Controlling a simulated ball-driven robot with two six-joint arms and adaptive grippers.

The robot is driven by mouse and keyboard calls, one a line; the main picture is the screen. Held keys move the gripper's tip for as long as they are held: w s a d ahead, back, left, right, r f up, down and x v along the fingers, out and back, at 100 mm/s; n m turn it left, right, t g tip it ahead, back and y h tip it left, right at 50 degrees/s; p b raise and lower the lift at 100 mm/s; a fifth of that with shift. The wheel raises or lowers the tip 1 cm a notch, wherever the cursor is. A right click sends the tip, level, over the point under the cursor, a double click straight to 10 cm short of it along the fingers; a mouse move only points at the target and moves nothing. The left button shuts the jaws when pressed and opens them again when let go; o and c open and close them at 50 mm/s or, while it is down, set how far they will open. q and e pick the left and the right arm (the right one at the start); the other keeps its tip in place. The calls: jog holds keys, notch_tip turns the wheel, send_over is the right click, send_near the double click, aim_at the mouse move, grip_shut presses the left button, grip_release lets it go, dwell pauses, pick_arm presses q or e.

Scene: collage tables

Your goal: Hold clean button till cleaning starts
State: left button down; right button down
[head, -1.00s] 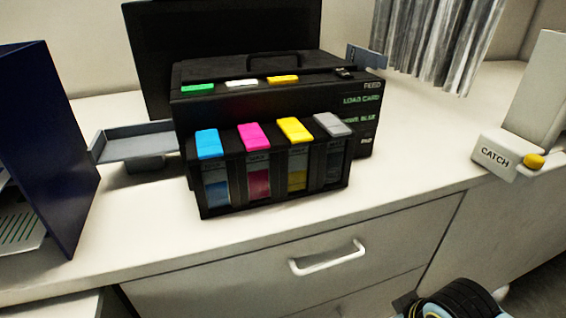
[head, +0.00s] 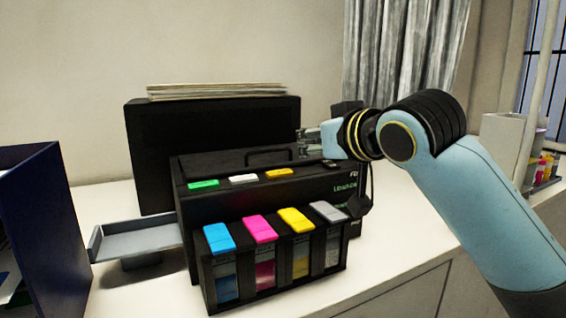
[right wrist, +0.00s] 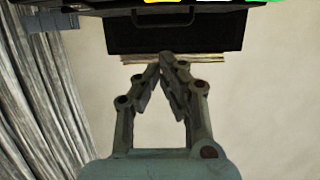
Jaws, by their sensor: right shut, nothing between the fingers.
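A black printer (head: 225,176) stands on the white counter. Green (head: 203,184), white (head: 243,178) and yellow (head: 279,173) buttons lie along its top; I cannot read which is the clean button. My right gripper (head: 303,144) is at the upper right of the printer, shut and empty, pointing left. In the head view its fingertips appear above and behind the yellow button, apart from it. In the right wrist view my gripper (right wrist: 164,62) has its fingertips together; the printer's edge shows upside down at the top. My left gripper is out of view.
Ink tanks with blue (head: 219,237), magenta (head: 260,229), yellow (head: 297,220) and grey (head: 328,211) caps stand in front. A grey tray (head: 135,240) juts out left, beside a dark blue panel (head: 40,225). Stacked sheets (head: 216,91) top the rear black panel. A grey curtain (head: 405,60) hangs behind.

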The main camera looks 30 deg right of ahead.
jog(key=shift+a+r, duration=0.2)
jog(key=shift+r, duration=0.3)
jog(key=shift+w, duration=0.15)
jog(key=p, duration=0.2)
send_over(284, 178)
jog(key=shift+w+f, duration=0.2)
jog(key=shift+f, duration=0.95)
notch_tip(284, 178, down, 3)
jog(key=shift+s+r+p, duration=0.1)
jog(key=shift+p, duration=0.2)
jog(key=shift+s+d+f, duration=0.1)
jog(key=shift+f, duration=0.6)
